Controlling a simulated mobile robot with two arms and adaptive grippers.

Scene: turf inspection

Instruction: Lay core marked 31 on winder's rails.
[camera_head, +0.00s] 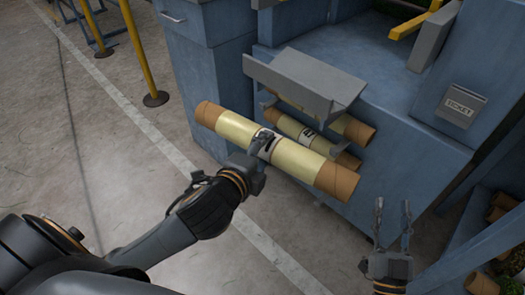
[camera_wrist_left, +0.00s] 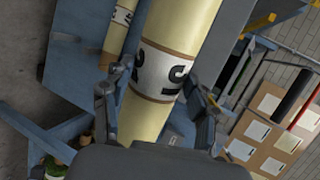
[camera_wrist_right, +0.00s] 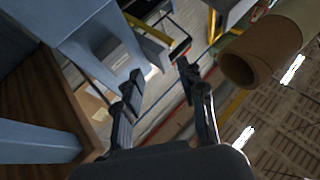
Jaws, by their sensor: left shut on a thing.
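A long cream core (camera_head: 235,127) with brown cardboard ends is held slantwise in front of the blue cabinet. My left gripper (camera_head: 264,145) is shut on its middle, around a white label band. In the left wrist view the label on the held core (camera_wrist_left: 160,72) shows large black marks, partly cut off, and I cannot read the number surely. My right gripper (camera_head: 393,202) is open and empty, below and right of the core. In the right wrist view a brown end of a core (camera_wrist_right: 243,65) lies beyond its fingers. I cannot surely make out the winder's rails.
More cores (camera_head: 353,128) lie in a rack under a grey angled plate (camera_head: 300,78), just behind the held core. The blue cabinet (camera_head: 400,135) bears a plate reading TICKET (camera_head: 463,103). A yellow post (camera_head: 140,50) stands at upper left.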

